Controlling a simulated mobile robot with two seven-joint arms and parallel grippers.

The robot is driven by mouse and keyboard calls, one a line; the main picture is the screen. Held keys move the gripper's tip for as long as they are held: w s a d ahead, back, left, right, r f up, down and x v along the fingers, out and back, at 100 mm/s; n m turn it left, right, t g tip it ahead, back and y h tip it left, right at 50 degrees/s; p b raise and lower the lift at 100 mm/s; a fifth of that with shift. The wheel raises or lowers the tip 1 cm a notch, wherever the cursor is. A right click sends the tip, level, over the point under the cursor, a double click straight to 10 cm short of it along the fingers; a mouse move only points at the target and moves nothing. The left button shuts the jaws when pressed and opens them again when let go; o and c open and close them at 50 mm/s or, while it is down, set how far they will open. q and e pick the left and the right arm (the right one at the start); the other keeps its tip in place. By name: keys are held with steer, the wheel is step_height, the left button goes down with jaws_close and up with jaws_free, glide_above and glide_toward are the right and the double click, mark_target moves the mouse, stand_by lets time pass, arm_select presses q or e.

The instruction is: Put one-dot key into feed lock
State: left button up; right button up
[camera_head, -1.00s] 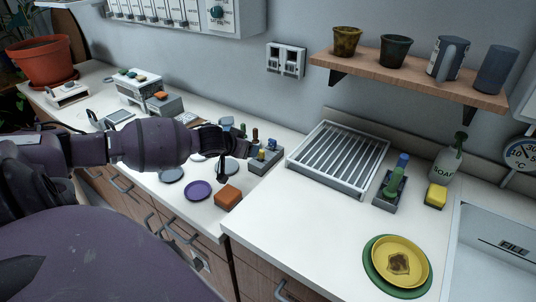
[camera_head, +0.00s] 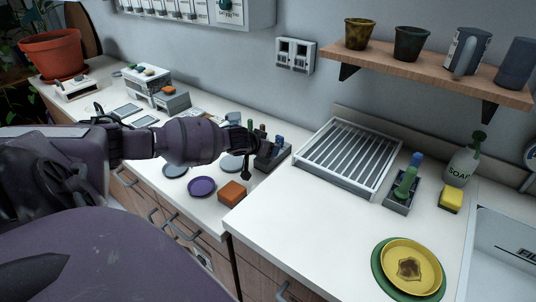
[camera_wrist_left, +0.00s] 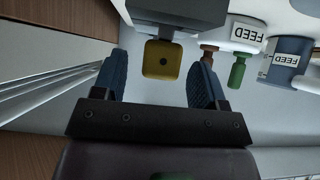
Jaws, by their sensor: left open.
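A yellow square key head with one dark dot (camera_wrist_left: 162,59) shows in the left wrist view, joined to a grey block (camera_wrist_left: 176,14). My left gripper (camera_wrist_left: 157,66) is open, and the key head appears between its fingertips without visible contact; depth is hard to tell. In the head view my left gripper (camera_head: 247,165) is at the dark key rack (camera_head: 272,152) and partly hides it. FEED labels show on a white object (camera_wrist_left: 246,32) and a blue-grey object (camera_wrist_left: 287,58); I cannot tell a lock there. My right gripper is not in view.
A brown handle (camera_wrist_left: 208,52) and a green handle (camera_wrist_left: 237,72) are beside the yellow key. An orange block (camera_head: 233,193) and a purple disc (camera_head: 201,186) lie near the rack. A drying rack (camera_head: 347,155) stands to its right.

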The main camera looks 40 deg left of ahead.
arm_select(q)
steer(key=shift+w+f, duration=0.2)
steer(key=shift+w, duration=0.05)
steer(key=c, duration=1)
